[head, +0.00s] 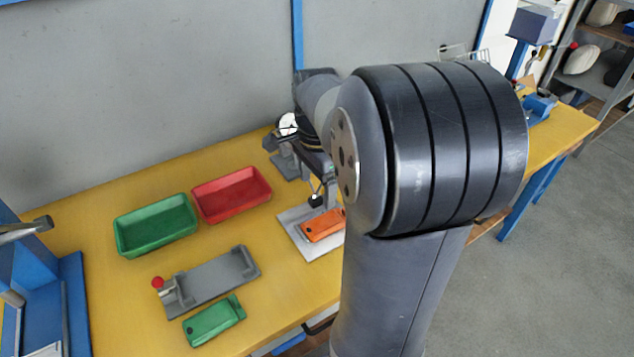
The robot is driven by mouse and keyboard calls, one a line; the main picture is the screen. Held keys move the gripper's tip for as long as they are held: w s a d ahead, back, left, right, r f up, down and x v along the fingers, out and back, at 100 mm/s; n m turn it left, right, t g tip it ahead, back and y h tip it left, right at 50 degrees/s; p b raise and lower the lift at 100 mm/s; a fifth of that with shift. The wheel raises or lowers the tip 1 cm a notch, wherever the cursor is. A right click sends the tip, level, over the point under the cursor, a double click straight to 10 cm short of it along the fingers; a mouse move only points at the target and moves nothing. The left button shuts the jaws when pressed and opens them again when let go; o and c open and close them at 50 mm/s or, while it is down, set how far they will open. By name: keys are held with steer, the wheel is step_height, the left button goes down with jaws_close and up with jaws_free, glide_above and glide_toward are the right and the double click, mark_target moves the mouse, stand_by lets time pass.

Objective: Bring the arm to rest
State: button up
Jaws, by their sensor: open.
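My arm fills the middle and right of the head view, with a large dark joint close to the camera. My gripper (318,188) is small and partly hidden behind that joint. It points down above an orange part (322,226), which lies on a light grey plate (291,217). The gripper is open, and I see nothing held in it. The gap between its fingertips and the orange part is hard to judge.
A green tray (155,226) and a red tray (231,194) stand side by side on the yellow table (100,300). In front are a grey fixture with a red knob (212,280) and a green part (214,321). A blue machine (40,300) stands at left.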

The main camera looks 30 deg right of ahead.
mark_target(317, 226)
step_height(317, 226, down, 13)
steer(key=shift+r+b, duration=0.1)
steer(key=shift+b, duration=0.85)
steer(key=shift+r+p, duration=0.35)
steer(key=shift+r, duration=1.3)
